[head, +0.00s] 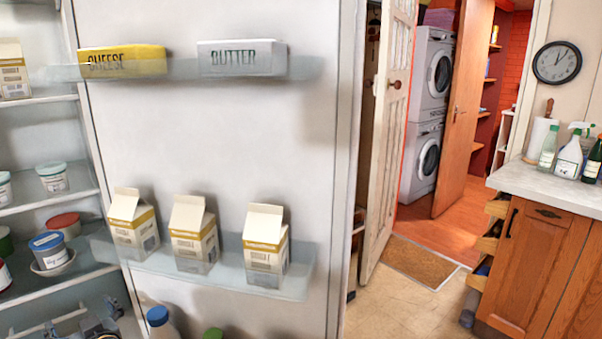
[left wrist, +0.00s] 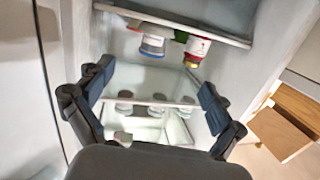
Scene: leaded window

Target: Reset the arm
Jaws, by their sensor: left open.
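My left gripper (head: 88,322) shows at the bottom left of the head view, in front of the lower fridge shelves. Its fingers also show in the left wrist view (left wrist: 155,95), spread wide apart with nothing between them. That view looks into the fridge, at a glass shelf and several containers beyond the fingers. The rest of my left arm is below the head picture. My right gripper is in neither view.
The open fridge door holds a cheese box (head: 122,61), a butter box (head: 242,58) and cartons (head: 265,240). Fridge shelves (head: 50,198) with tubs stand left. A wooden counter (head: 540,262) is at right. Tiled floor (head: 400,305) shows between door and counter.

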